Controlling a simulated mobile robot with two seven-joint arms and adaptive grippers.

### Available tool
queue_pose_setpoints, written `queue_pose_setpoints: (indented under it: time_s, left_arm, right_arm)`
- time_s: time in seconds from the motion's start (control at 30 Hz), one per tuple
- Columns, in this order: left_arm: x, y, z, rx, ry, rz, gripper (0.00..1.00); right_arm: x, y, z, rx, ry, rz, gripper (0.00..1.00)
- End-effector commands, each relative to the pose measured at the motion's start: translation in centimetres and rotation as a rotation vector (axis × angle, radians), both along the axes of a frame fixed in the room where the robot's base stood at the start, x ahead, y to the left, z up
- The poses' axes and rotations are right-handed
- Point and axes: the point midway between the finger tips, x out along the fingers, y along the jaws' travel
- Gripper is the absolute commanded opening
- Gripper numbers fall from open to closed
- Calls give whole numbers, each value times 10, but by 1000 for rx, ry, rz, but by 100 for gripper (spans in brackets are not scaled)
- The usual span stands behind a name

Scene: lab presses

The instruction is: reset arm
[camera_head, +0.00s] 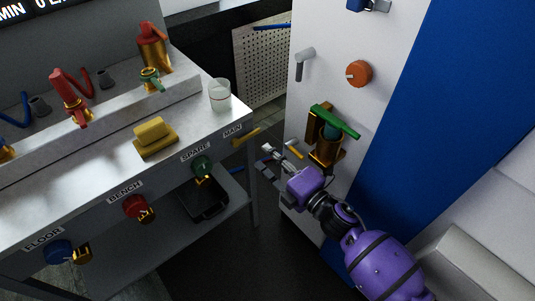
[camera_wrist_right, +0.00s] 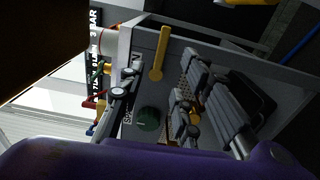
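My right arm (camera_head: 375,262), purple with black joints, reaches in from the lower right of the head view. Its right gripper (camera_head: 267,158) is in the gap between the bench and the white panel. The grey fingers are spread and nothing shows between them. The right gripper also shows in the right wrist view (camera_wrist_right: 190,95), with its fingers apart in front of the bench front. A yellow lever (camera_head: 246,136) by the MAIN label is up and left of the fingers, apart from them in the head view. My left arm and gripper are out of view.
A brass valve with a green handle (camera_head: 335,121) is on the white panel (camera_head: 325,50), close to my right wrist. The bench (camera_head: 95,185) carries a glass (camera_head: 220,96) and a yellow block (camera_head: 153,134). Green (camera_head: 202,166) and red (camera_head: 134,206) knobs stick out of its front.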

Motion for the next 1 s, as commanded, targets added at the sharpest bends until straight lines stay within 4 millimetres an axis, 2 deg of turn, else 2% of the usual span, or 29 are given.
queue_pose_setpoints:
  time_s: [0.03,0.47,0.57,0.77,0.83,0.9,1.0]
  left_arm:
    - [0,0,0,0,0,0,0]
    - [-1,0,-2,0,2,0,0]
    - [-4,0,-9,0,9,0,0]
    - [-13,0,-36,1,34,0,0]
    - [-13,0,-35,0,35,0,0]
    - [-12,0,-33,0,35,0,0]
    - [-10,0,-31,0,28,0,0]
  right_arm:
    - [2,-1,5,-4,-13,-1,31]
    - [3,-1,4,-6,-16,-1,31]
    - [2,-1,-6,-6,-8,-1,31]
    - [-3,-1,-48,-4,21,0,31]
    - [3,-8,-45,65,86,-41,31]
    - [8,-13,-29,213,173,-105,31]
    - [-18,-30,-53,403,354,-214,31]
